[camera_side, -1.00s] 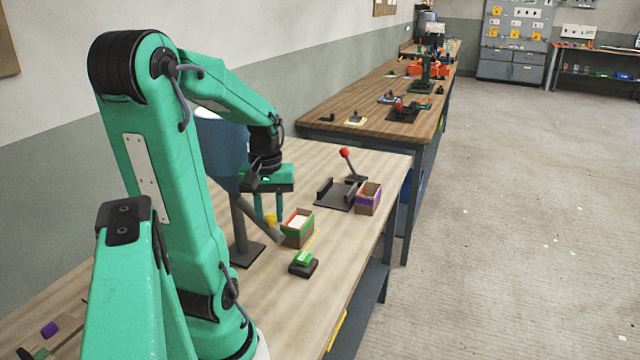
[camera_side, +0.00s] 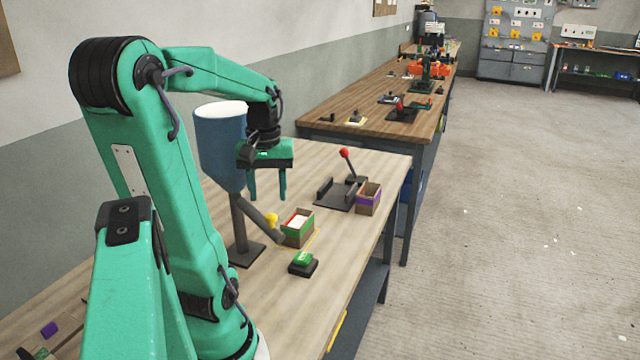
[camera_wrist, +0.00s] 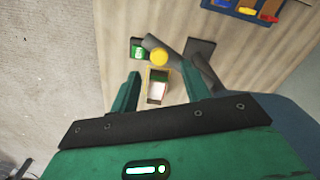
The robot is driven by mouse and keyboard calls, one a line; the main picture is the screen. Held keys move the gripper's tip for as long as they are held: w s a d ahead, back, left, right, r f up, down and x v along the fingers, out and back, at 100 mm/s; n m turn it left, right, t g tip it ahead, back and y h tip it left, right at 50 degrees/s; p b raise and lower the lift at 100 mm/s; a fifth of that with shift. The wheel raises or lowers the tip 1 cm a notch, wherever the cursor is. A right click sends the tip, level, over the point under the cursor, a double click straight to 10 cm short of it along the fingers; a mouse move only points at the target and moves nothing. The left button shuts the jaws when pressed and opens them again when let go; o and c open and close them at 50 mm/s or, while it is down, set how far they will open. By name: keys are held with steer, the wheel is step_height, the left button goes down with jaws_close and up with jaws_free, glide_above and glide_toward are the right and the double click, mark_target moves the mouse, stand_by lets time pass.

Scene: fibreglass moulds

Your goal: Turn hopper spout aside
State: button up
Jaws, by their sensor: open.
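The blue hopper (camera_side: 222,150) stands on a grey post and base plate (camera_side: 246,253) on the near bench. Its grey spout (camera_side: 258,216) slants down to the right, its lower end at the green-banded box (camera_side: 298,228). A yellow knob (camera_side: 271,219) sits on the spout; it also shows in the wrist view (camera_wrist: 159,55), beyond the fingertips. My gripper (camera_side: 268,198) is open and empty, above the knob and apart from it. In the wrist view my gripper's fingers (camera_wrist: 162,78) are spread, with the green-banded box (camera_wrist: 157,88) seen between them.
A green-topped black block (camera_side: 303,263) lies in front of the box. Behind are a purple-banded box (camera_side: 368,198), a dark tray (camera_side: 336,194) and a red-knobbed lever (camera_side: 345,153). The bench's right edge is close to them.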

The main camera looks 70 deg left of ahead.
steer(key=shift+r, duration=1.2)
steer(key=w+d+m+t, duration=0.2)
steer(key=w+d+m, duration=0.1)
steer(key=d+m, duration=0.4)
steer(key=w+d+m+t, duration=0.3)
steer(key=d+m, duration=0.3)
steer(key=d, duration=0.8)
steer(key=shift+w+m+t, duration=0.15)
steer(key=shift+m+t, duration=0.15)
steer(key=shift+m, duration=0.1)
steer(key=shift+f, duration=0.1)
